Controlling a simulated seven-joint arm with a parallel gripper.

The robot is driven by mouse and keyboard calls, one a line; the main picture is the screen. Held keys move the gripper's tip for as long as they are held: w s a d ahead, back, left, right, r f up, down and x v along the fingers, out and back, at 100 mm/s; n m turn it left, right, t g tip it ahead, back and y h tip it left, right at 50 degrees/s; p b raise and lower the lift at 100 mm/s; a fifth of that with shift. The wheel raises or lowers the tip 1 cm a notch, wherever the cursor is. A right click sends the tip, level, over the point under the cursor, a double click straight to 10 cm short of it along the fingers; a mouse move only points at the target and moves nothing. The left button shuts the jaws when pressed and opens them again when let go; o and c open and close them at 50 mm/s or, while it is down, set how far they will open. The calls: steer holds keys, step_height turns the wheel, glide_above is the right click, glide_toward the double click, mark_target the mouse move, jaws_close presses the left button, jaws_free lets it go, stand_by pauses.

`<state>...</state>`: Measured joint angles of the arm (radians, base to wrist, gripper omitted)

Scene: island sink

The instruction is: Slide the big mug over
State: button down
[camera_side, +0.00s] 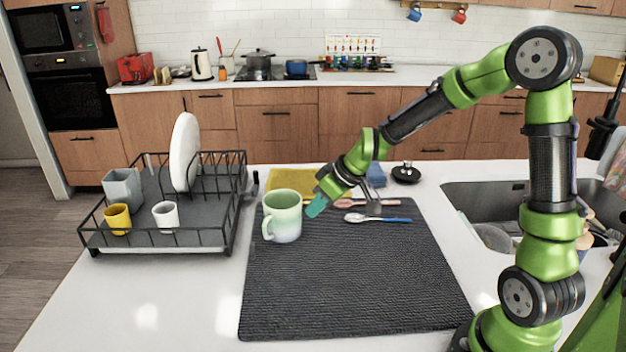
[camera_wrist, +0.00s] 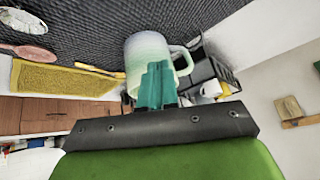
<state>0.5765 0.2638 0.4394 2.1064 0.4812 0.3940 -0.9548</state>
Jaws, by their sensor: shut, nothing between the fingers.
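The big mug (camera_side: 283,216) is pale green, fading to white below, and stands upright on the dark mat (camera_side: 345,290) near its far left part. I cannot tell whether the fingers touch the mug.
A black dish rack (camera_side: 232,225) with a plate, a grey cup, a yellow cup and a white cup stands left of the mat. A blue-handled spoon (camera_side: 378,218) and a pink spoon lie right of my gripper. A yellow cloth (camera_side: 290,180) lies behind. The front of the mat is clear.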

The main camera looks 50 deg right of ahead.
steer(key=w+n, duration=0.1)
glide_toward(265, 203)
steer(key=shift+n, duration=0.3)
steer(key=shift+x, duration=3.6)
steer(key=s+d, duration=0.2)
steer(key=s, duration=0.5)
steer(key=s+d, duration=0.2)
steer(key=s, duration=0.5)
steer(key=shift+s+d, duration=0.2)
steer(key=shift+d, duration=0.15)
steer(key=shift+w+a+r, duration=0.15)
steer(key=shift+w+r, duration=0.05)
steer(key=shift+r, duration=0.1)
